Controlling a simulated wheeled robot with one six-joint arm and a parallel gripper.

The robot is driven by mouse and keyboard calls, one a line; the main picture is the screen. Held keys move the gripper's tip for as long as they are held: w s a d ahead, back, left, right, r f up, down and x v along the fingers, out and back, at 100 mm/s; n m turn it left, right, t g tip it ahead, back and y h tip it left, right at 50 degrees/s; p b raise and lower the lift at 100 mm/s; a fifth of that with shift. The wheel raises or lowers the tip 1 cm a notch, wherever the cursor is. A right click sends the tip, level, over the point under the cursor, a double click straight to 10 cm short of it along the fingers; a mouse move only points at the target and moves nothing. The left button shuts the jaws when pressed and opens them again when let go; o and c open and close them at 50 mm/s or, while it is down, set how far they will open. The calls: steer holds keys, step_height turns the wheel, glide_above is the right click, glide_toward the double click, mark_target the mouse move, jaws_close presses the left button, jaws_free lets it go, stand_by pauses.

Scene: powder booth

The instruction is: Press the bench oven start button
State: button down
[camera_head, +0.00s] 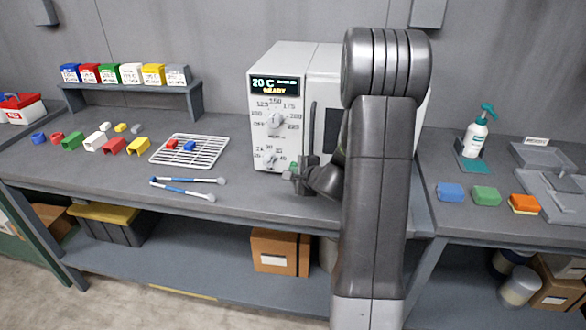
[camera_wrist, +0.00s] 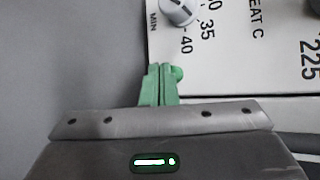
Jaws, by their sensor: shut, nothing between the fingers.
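The bench oven (camera_head: 285,60) stands on the bench, white, its display (camera_head: 275,86) lit with "20 C" and "READY". Its front has a temperature dial (camera_head: 275,119) and a timer knob (camera_head: 270,159). My gripper (camera_head: 290,173) is in front of the lower panel, right of the timer knob. In the wrist view my gripper (camera_wrist: 160,84) is shut, its green fingertips together and empty. A rounded green button (camera_wrist: 179,73) shows beside and partly behind the fingertips, against the white panel. I cannot tell whether they touch. The timer knob (camera_wrist: 178,10) is at the top.
My arm covers much of the oven door. A dark vertical handle (camera_head: 311,130) stands close to my gripper. A wire rack (camera_head: 215,151) with small parts and two blue-handled tools (camera_head: 184,194) lie left. A spray bottle (camera_head: 475,138) and coloured blocks (camera_head: 486,196) are right.

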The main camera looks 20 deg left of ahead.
steer(key=shift+w+r, duration=0.1)
steer(key=shift+r, duration=0.1)
steer(key=shift+s+f+b, duration=0.15)
steer(key=shift+s+b, duration=0.05)
steer(key=shift+b, duration=0.15)
steer(key=s+b, duration=0.2)
steer(key=s, duration=0.1)
steer(key=shift+s+d+f+b, duration=0.15)
steer(key=shift+s+d+b, duration=0.1)
steer(key=shift+d+b, duration=0.1)
steer(key=shift+s+d, duration=0.15)
steer(key=shift+s, duration=0.4)
steer(key=shift+w, duration=0.1)
steer(key=shift+w+r+p, duration=0.25)
steer(key=shift+w+p, duration=0.35)
steer(key=shift+p, duration=0.05)
steer(key=shift+s+p, duration=0.2)
steer(key=shift+p, duration=0.75)
steer(key=shift+s+p, duration=0.15)
steer(key=shift+p, duration=1.1)
